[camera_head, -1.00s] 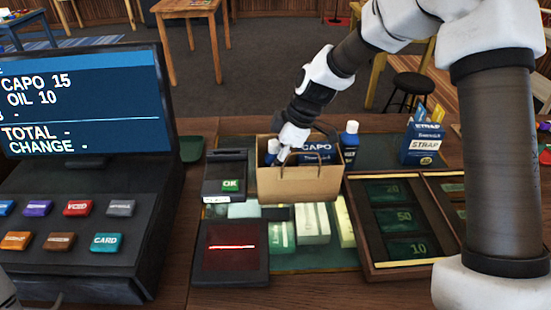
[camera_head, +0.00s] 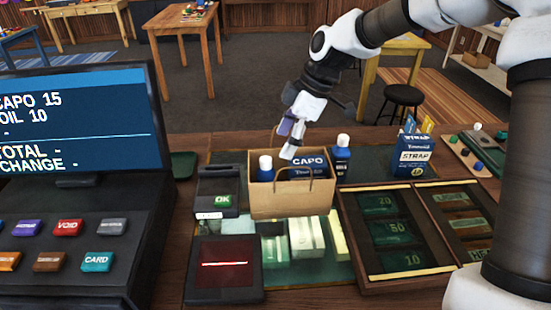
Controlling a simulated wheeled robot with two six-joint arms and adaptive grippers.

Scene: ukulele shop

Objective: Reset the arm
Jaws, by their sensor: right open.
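My right arm comes in from the right, and its gripper (camera_head: 290,143) hangs over the paper bag's back edge, tilted downward. It is open, and I see nothing held in it. The brown paper bag (camera_head: 290,200) stands open on the counter. Inside it are a blue CAPO box (camera_head: 308,164) and a white-capped blue bottle (camera_head: 265,167). My left gripper is not in view.
A register screen (camera_head: 75,120) and coloured buttons stand at left. A card reader (camera_head: 217,193) and red-lit scanner (camera_head: 225,264) are left of the bag. Right are another bottle (camera_head: 342,158), a STRAP box (camera_head: 411,155) and a cash tray (camera_head: 395,273).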

